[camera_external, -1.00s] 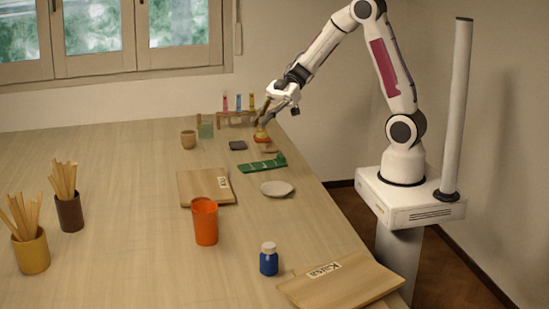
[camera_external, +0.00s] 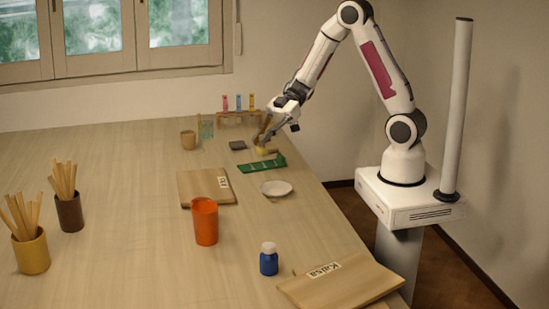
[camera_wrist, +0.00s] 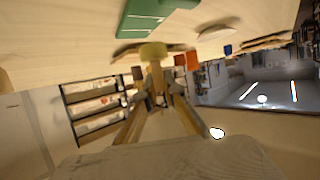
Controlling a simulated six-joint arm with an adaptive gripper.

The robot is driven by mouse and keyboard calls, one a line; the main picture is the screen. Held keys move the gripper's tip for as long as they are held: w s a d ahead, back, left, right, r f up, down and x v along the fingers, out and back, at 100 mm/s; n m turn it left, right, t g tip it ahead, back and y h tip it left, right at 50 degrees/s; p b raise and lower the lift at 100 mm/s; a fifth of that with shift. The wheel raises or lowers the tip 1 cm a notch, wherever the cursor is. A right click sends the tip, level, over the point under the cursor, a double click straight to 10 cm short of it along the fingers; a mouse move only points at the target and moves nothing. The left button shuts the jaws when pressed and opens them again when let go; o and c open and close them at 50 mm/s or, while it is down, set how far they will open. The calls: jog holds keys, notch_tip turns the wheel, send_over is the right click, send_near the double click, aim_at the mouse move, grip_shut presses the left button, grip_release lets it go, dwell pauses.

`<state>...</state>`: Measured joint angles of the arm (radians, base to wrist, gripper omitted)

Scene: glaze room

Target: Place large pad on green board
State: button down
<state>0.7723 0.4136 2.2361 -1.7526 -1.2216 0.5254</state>
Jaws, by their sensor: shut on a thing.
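My gripper (camera_external: 263,141) is shut on a yellow, round-ended pad (camera_wrist: 153,51), which shows between the fingertips in the wrist view. In the external view the yellow pad (camera_external: 261,150) is low over the table, just behind the green board. I cannot tell whether it touches anything below. The green board (camera_external: 262,164) lies flat with pale markings, and its near part shows at the top of the wrist view (camera_wrist: 136,24). A small dark grey square pad (camera_external: 238,145) lies to the left of my gripper.
A white dish (camera_external: 276,188), orange cup (camera_external: 205,222) and wooden board (camera_external: 200,190) lie nearer. The table's middle left is clear.

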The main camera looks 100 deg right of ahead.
aim_at(262, 148)
jog(key=shift+f, duration=1.85)
jog(key=shift+f, duration=0.15)
jog(key=c, duration=2.2)
grip_release()
jog(key=shift+o, duration=0.2)
jog(key=shift+d+r, duration=0.1)
jog(key=shift+r, duration=0.15)
jog(key=shift+s+d+r, duration=0.25)
jog(key=shift+s+d, duration=0.2)
jog(key=shift+s, duration=0.05)
jog(key=v, duration=1)
jog(key=shift+s, duration=0.15)
jog(key=shift+d+r, duration=0.1)
